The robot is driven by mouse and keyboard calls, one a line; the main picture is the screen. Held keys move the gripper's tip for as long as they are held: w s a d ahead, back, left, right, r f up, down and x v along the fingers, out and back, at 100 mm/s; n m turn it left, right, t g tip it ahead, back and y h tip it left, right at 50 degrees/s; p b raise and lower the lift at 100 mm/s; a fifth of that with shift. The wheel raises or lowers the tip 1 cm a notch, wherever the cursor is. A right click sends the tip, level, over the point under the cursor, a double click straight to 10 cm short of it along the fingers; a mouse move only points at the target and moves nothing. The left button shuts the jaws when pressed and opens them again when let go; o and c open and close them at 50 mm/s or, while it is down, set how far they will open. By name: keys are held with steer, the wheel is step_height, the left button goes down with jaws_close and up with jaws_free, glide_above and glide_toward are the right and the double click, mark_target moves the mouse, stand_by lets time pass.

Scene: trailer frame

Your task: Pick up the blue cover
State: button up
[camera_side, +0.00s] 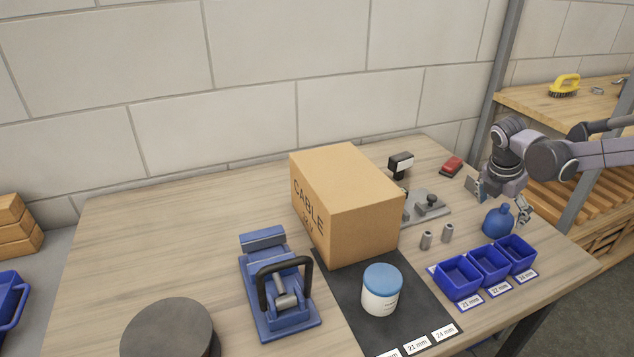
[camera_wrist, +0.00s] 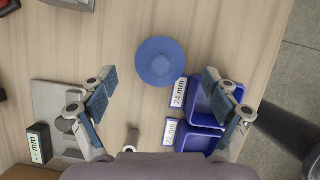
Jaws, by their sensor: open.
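A blue rounded cover (camera_side: 498,221) with a knob on top stands upright on the table at the right in the side view. From above it is a blue disc (camera_wrist: 160,62) in the wrist view. My gripper (camera_side: 501,199) is above it, fingers spread and empty. In the wrist view my gripper (camera_wrist: 160,76) has one finger to each side of the cover, apart from it. The exact height of the fingertips over the knob is hard to tell. A white jar with a blue lid (camera_side: 382,276) stands separately on the dark mat.
Blue bins (camera_side: 488,264) with size labels stand close to the cover, also in the wrist view (camera_wrist: 212,100). Two grey cylinders (camera_side: 437,237), a grey fixture plate (camera_side: 430,206) and a red object (camera_side: 451,167) are nearby. A cardboard box (camera_side: 345,205) stands farther left.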

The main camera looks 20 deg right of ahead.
mark_target(501, 213)
steer(key=shift+x, duration=2.25)
steer(key=c, duration=1.1)
